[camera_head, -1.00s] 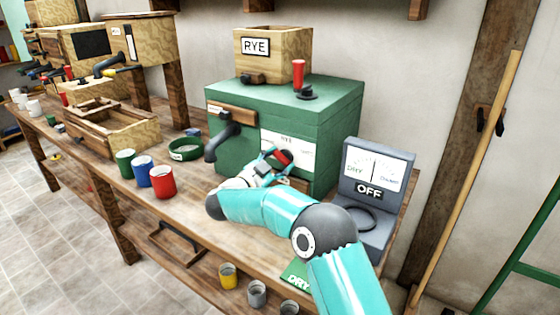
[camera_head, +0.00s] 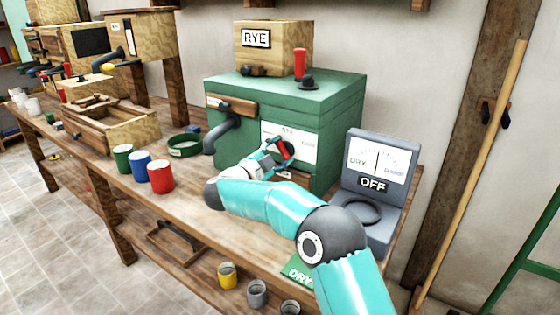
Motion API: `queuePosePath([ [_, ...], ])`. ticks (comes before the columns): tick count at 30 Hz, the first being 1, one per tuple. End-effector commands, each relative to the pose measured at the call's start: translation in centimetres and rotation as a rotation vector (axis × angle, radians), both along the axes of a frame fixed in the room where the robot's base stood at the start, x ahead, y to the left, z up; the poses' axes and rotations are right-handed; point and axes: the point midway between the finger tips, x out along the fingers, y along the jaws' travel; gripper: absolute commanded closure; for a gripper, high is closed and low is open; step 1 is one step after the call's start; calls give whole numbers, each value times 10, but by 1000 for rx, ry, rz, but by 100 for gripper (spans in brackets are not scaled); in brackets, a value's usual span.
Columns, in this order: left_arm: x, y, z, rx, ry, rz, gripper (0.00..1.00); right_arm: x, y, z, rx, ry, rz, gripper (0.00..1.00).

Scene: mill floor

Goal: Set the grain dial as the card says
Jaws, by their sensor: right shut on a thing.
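A green mill box (camera_head: 335,110) stands on the bench with a white dial plate (camera_head: 302,140) on its front. A dark dial knob with a red pointer (camera_head: 284,149) sits on that plate. My right gripper (camera_head: 276,152) is shut on the dial knob, and its fingers and wrist hide part of the dial and its scale. The plate's top lettering looks like RYE; the rest is too small to read surely. A green card (camera_head: 298,271) marked DRY lies at the bench's front edge, partly behind my right arm. My left gripper is not in view.
A grey meter (camera_head: 377,180) reading DRY, DAMP and OFF stands right of the mill. Green, blue and red cups (camera_head: 160,177) stand left of my arm.

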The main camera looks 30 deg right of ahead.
Motion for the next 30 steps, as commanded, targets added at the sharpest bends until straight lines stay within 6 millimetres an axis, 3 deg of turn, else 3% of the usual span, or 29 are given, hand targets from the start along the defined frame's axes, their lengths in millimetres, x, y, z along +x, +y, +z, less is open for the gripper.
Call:
queuePosePath([
  [3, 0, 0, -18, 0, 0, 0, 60, 0, 1, -5, 43, -107, 1, 77],
  [15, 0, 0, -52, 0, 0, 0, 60, -1, 2, -4, 178, -424, 0, 77],
  [30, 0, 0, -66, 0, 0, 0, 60, -1, 3, -4, 252, -589, -2, 77],
])
